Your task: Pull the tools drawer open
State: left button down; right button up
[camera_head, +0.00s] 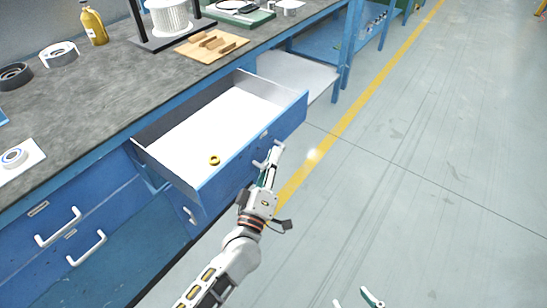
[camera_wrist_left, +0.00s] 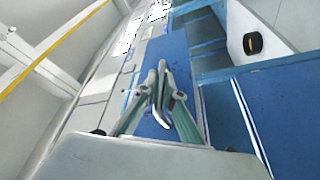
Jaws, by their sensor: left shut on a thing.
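The tools drawer (camera_head: 255,140) is a blue-fronted drawer with a white inside, pulled well out from under the bench.
The grey bench top (camera_head: 90,100) carries tape rolls (camera_head: 60,55), a yellow bottle (camera_head: 93,26), a wire spool (camera_head: 168,18) and a wooden board (camera_head: 211,46). Closed blue drawers with white handles (camera_head: 58,228) are at lower left. The floor (camera_head: 420,170) at right is clear.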

pick_arm(q)
jog(key=shift+f, duration=0.1)
jog(key=c, duration=2.4)
grip_release()
jog(key=shift+c, duration=0.2)
jog(key=v, duration=1.2)
